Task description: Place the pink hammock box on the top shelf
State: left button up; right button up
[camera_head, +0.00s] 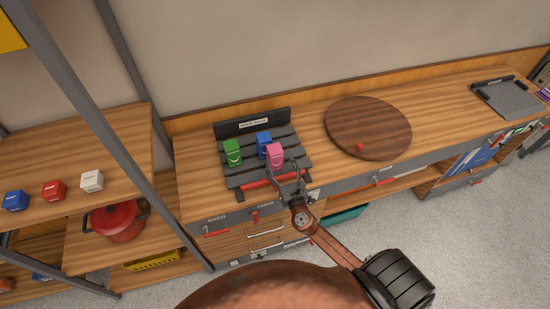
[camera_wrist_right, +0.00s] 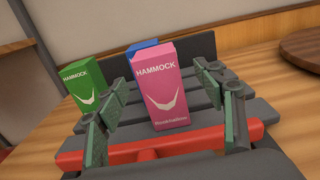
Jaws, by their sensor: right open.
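The pink hammock box (camera_head: 275,154) stands upright on a dark slatted display stand (camera_head: 240,179) on the wooden counter. My right gripper (camera_head: 287,172) is open just in front of it. In the right wrist view the pink box (camera_wrist_right: 162,88) stands between and beyond the open fingers (camera_wrist_right: 160,115), with no clear contact. A green hammock box (camera_head: 232,152) stands to its left and a blue box (camera_head: 264,139) just behind it. The shelving unit at left has a wooden top shelf (camera_head: 110,155) carrying small blue, red and white boxes. My left gripper is not in view.
A round wooden board (camera_head: 368,128) with a small red item lies right of the stand. A dark metal post (camera_head: 100,120) rises at the shelf's front. A red pot (camera_head: 118,222) sits on the level below. Bare wood shows behind the small boxes.

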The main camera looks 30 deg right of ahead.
aim_at(277, 158)
jog(key=x, duration=0.6)
jog(key=shift+w+a, duration=0.1)
jog(key=shift+r, duration=0.1)
jog(key=shift+c, duration=0.2)
jog(key=c, duration=1.2)
jog(key=shift+c, duration=1.3)
jog(key=shift+r+p, duration=0.15)
jog(key=shift+p, duration=0.15)
